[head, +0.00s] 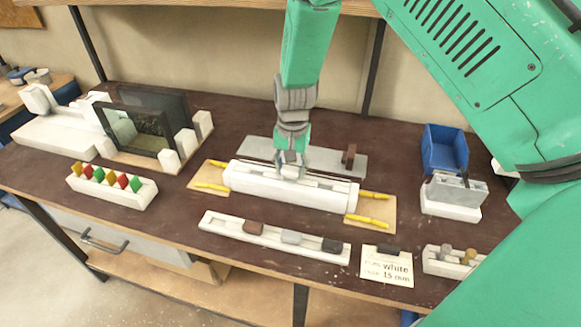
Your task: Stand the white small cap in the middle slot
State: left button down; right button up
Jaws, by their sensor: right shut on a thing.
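My right gripper (291,160) points down over the middle of the long white clamp block (250,182). It is shut on a small pale piece, which looks like the white small cap (290,172). The fingers hide much of the cap, and I cannot tell whether it touches the block. The block has a groove along its top; its separate slots are too small to tell apart, and the middle is partly covered by the gripper. My left gripper is not in view.
A white rack (225,224) with brown, grey and black caps lies in front. A card (387,266) reads "white" and "15 mm". Yellow handles (370,220) flank the block. A grey plate (325,157) lies behind; a blue bin (443,150) stands right.

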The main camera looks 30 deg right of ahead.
jog(key=shift+f, duration=0.2)
jog(key=shift+f, duration=0.35)
jog(key=o, duration=0.8)
jog(key=shift+o, duration=0.2)
jog(key=shift+r, duration=0.1)
jog(key=shift+r+p, duration=3.55)
jog(key=shift+r, duration=0.4)
